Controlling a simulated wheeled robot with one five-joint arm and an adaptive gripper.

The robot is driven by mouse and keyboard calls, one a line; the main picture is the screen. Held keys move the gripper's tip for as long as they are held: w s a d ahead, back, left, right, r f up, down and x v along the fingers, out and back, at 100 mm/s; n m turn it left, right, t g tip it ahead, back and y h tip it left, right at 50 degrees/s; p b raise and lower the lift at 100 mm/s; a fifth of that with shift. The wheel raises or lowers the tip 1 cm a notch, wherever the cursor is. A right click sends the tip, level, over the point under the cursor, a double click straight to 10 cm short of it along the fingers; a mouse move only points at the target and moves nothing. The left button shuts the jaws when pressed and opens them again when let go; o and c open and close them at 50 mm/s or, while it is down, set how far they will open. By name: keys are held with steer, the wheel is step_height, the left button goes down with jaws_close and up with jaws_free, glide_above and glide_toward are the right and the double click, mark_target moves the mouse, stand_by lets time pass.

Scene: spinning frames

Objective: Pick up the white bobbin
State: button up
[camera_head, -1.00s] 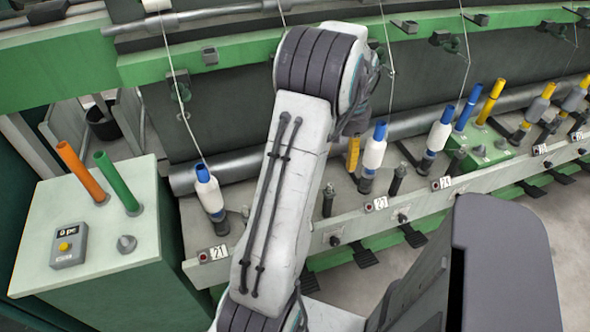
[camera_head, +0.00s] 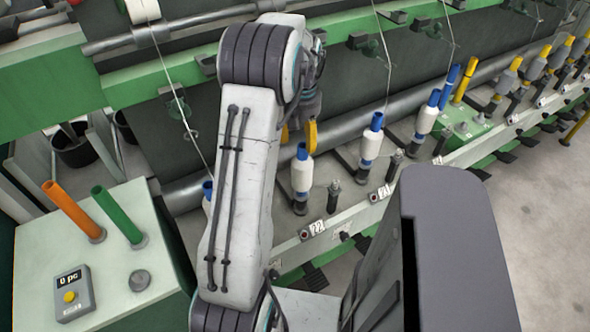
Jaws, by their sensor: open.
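Several white bobbins on blue tubes stand along the machine's rail. The nearest clear one is the white bobbin (camera_head: 302,176) above plate 22, with a dark spindle beside it. A further blue-topped one is mostly hidden behind my arm at the left. My gripper (camera_head: 298,137) is open, with yellow fingers partly hidden by my arm. In the picture it is just above the blue top of the plate 22 bobbin. I cannot tell the depth gap.
A pale cabinet (camera_head: 60,215) at the left holds an orange tube (camera_head: 72,208), a green tube (camera_head: 117,214) and a counter box (camera_head: 72,293). Yarn strands hang from above. A long grey roller runs behind the bobbins. Yellow-topped grey bobbins stand at the far right.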

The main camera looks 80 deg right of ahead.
mark_target(303, 146)
steer(key=shift+s+f, duration=0.1)
steer(key=shift+f, duration=0.25)
step_height(303, 146, down, 3)
steer(key=p, duration=0.5)
steer(key=shift+s, duration=0.15)
steer(key=shift+d+f+p, duration=0.1)
steer(key=shift+f+p, duration=0.75)
steer(key=shift+f, duration=0.3)
steer(key=shift+c, duration=0.3)
jaws_close()
